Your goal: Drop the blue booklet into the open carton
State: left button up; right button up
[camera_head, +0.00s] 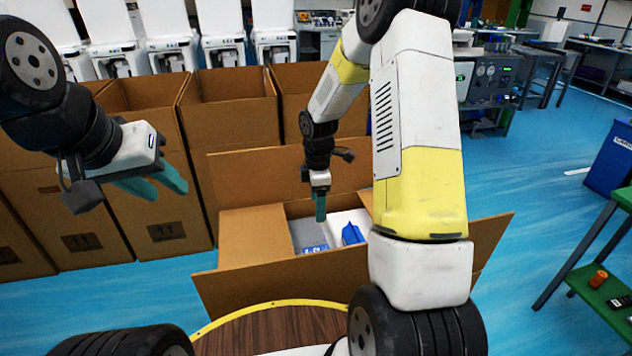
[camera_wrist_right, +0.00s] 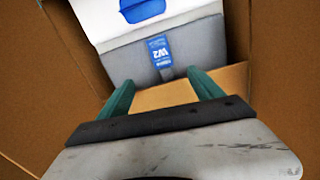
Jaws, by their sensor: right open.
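The open carton (camera_head: 245,240) stands in front of me with its flaps spread. Inside are a grey surface and a white one. A small blue printed piece (camera_head: 315,249), which looks like the blue booklet, lies on the grey surface; it also shows in the right wrist view (camera_wrist_right: 160,52), just beyond the fingertips. A second, plain blue piece (camera_head: 352,234) rests on the white part. My right gripper (camera_head: 320,214) points down into the carton. In the wrist view its fingers (camera_wrist_right: 160,78) are apart with nothing between them. My left gripper (camera_head: 167,190) is open and empty, left of the carton.
Several tall brown cartons (camera_head: 232,115) stand in a row behind and to the left. A round wooden top (camera_head: 285,330) is in front. A green bench (camera_head: 600,290) stands at the right, with clear blue floor before it.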

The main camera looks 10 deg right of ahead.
jog(key=s+r+m+t, duration=0.2)
jog(key=s+r+m, duration=0.25)
jog(key=r, duration=0.55)
jog(key=s+r+m+t, duration=0.1)
jog(key=s+r+m, duration=0.35)
jog(key=r, duration=0.45)
jog(key=s+r+m+t+y, duration=0.1)
jog(key=s+r+m, duration=0.3)
jog(key=s, duration=0.3)
jog(key=s+r+m+t+y, duration=0.1)
jog(key=s+r+m+t, duration=0.1)
jog(key=s, duration=0.5)
jog(key=shift+s+a+r+m, duration=0.4)
jog(key=shift+a+r+m, duration=0.05)
jog(key=shift+r+m, duration=0.45)
